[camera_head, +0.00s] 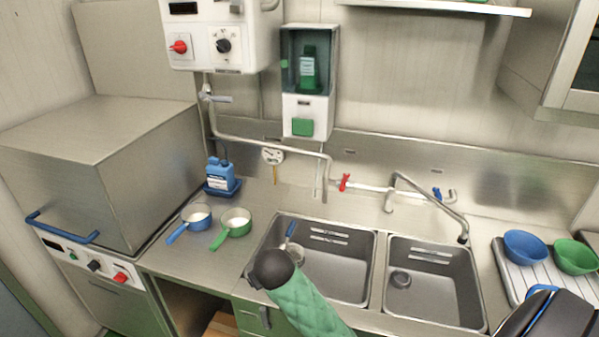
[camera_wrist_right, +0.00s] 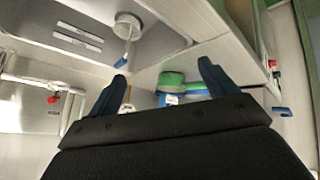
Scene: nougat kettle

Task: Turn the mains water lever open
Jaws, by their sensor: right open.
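A metal pipe (camera_head: 260,146) runs along the back wall above the sink. A grey lever (camera_head: 217,98) sits on its upright part at the left, under the white wall unit. A red lever (camera_head: 344,182) and a blue lever (camera_head: 437,193) sit on the pipework behind the sink. No label tells which one is the mains lever. The red lever also shows at the left of the right wrist view (camera_wrist_right: 53,99). My right gripper (camera_wrist_right: 166,82) is open and empty, apart from all the levers. Part of it shows at the lower right of the head view. My left gripper is not in view.
A double sink (camera_head: 325,265) fills the middle of the counter. A blue pan (camera_head: 196,217), a green pan (camera_head: 236,222) and a blue bottle (camera_head: 220,176) stand left of it. Bowls (camera_head: 525,247) stand right.

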